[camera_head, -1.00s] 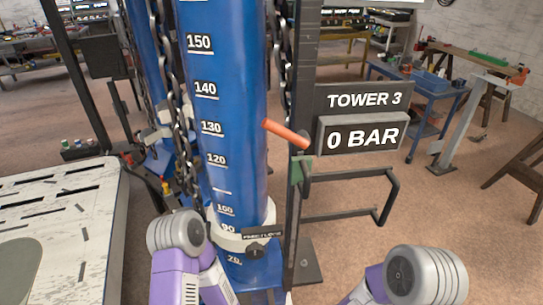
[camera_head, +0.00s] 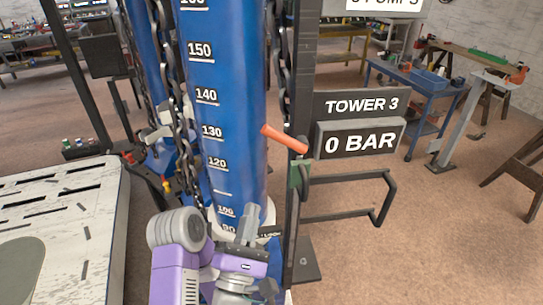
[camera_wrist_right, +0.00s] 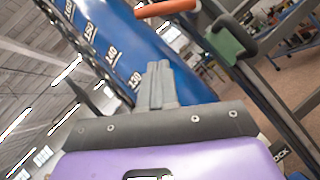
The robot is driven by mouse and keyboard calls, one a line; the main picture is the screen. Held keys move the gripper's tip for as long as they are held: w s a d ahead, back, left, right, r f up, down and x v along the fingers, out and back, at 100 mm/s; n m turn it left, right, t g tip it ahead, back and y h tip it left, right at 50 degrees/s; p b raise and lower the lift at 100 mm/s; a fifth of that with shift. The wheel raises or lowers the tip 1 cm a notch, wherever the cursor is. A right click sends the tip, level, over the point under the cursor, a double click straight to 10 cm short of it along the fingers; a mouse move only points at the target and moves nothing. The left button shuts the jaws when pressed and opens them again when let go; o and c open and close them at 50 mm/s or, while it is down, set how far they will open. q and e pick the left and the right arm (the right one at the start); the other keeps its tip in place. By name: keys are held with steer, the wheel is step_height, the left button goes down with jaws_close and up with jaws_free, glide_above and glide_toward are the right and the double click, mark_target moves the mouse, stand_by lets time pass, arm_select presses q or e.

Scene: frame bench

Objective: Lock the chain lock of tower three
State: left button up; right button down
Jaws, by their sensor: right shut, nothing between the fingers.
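Tower three is a blue column (camera_head: 222,130) with a white number scale, beside the TOWER 3 sign. A pale collar (camera_head: 268,212) rings its lower part. A dark label (camera_head: 270,231) on the collar is partly covered by my right gripper, and the lock knob below it is hidden. My right gripper (camera_head: 248,212) is shut and empty, in front of the collar in the head view. In the right wrist view its closed fingers (camera_wrist_right: 157,84) stand before the blue column (camera_wrist_right: 125,50); a label ending in LOCK (camera_wrist_right: 281,152) shows at lower right. My left gripper is out of view.
An orange handle (camera_head: 285,138) sticks out beside the column, above a green block (camera_head: 299,178). A black bar handle (camera_head: 383,192) juts to the right. Chains (camera_head: 177,110) hang beside the column. A pale slotted platform (camera_head: 105,215) stands at left.

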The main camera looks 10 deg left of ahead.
steer(key=shift+w, duration=0.1)
steer(key=d+r+p+x, duration=0.1)
steer(key=x, duration=0.5)
steer(key=s+d+p+x, duration=0.1)
steer(key=p+x, duration=0.1)
steer(key=x, duration=0.4)
steer(key=shift+w+r, duration=0.4)
steer(key=shift+r, duration=0.15)
